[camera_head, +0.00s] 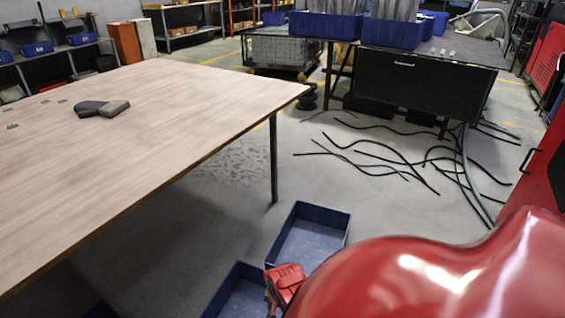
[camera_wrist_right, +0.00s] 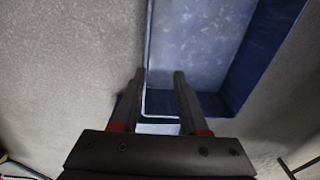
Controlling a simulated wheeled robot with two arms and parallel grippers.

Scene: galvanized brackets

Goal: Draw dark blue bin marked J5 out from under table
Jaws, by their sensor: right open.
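Two dark blue open bins lie on the floor by the table's right edge: a farther bin (camera_head: 306,245) and a nearer bin (camera_head: 237,293), partly hidden by my right arm. No J5 mark is readable on either. In the right wrist view, a blue bin (camera_wrist_right: 200,45) fills the upper middle, and part of another blue bin shows between the fingers. My right gripper (camera_wrist_right: 160,78) is open, its fingertips over the bin's corner area. I cannot tell whether a wall stands between them. The wooden table (camera_head: 150,120) fills the left of the head view. My left gripper is out of view.
A table leg (camera_head: 273,160) stands just beyond the farther bin. Black cables (camera_head: 400,160) lie across the floor at right, before a dark workbench (camera_head: 400,85). A red cabinet (camera_head: 540,165) stands at far right. The floor between the bins and cables is clear.

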